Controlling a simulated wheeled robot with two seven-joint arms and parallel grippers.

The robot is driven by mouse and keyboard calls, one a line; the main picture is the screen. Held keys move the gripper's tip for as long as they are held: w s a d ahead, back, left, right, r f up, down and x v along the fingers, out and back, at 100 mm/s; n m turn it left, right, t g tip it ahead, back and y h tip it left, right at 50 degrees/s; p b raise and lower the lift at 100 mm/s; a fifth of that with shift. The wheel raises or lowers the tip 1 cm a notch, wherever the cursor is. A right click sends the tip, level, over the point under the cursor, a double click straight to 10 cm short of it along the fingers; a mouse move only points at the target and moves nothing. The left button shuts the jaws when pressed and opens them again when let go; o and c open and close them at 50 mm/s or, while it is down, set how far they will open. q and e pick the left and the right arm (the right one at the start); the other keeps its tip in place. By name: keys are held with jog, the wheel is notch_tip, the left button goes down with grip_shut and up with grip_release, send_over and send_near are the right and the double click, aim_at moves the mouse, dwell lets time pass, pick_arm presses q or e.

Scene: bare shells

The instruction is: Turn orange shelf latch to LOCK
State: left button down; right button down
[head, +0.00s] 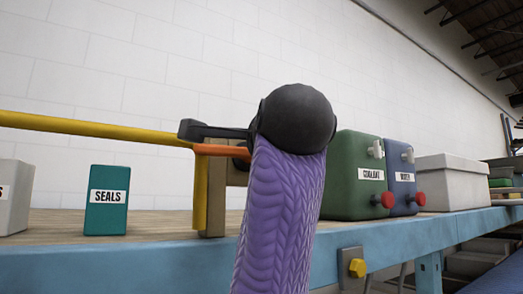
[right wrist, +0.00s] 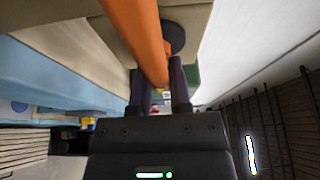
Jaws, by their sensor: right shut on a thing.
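The orange shelf latch (head: 222,150) is a bar lying close to level beside a wooden post (head: 215,190) on the shelf. In the right wrist view the orange latch (right wrist: 138,35) runs down from a dark round pivot (right wrist: 173,38) to between my fingers. My right gripper (head: 192,130) reaches in from the right, and its dark fingers are at the latch. In the right wrist view my right gripper (right wrist: 159,92) is shut on the latch's end. My purple-sleeved arm hides part of the post and latch. No LOCK marking is readable. My left gripper is not in view.
A yellow rail (head: 80,126) runs left from the post. A teal SEALS box (head: 107,218) and a pale box (head: 14,200) stand left on the blue-edged shelf (head: 120,270). Green (head: 350,190) and blue (head: 400,190) containers with red taps and a grey bin (head: 452,180) stand right.

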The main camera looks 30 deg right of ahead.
jog(key=shift+f, duration=0.1)
dwell(0.5)
jog(key=c, duration=0.6)
grip_release()
jog(key=shift+s+d+m, duration=0.1)
jog(key=shift+d+m, duration=0.05)
jog(key=shift+m, duration=0.15)
jog(key=shift+o, duration=0.2)
jog(key=b+v, duration=0.4)
jog(key=v, duration=0.6)
jog(key=shift+r, duration=0.2)
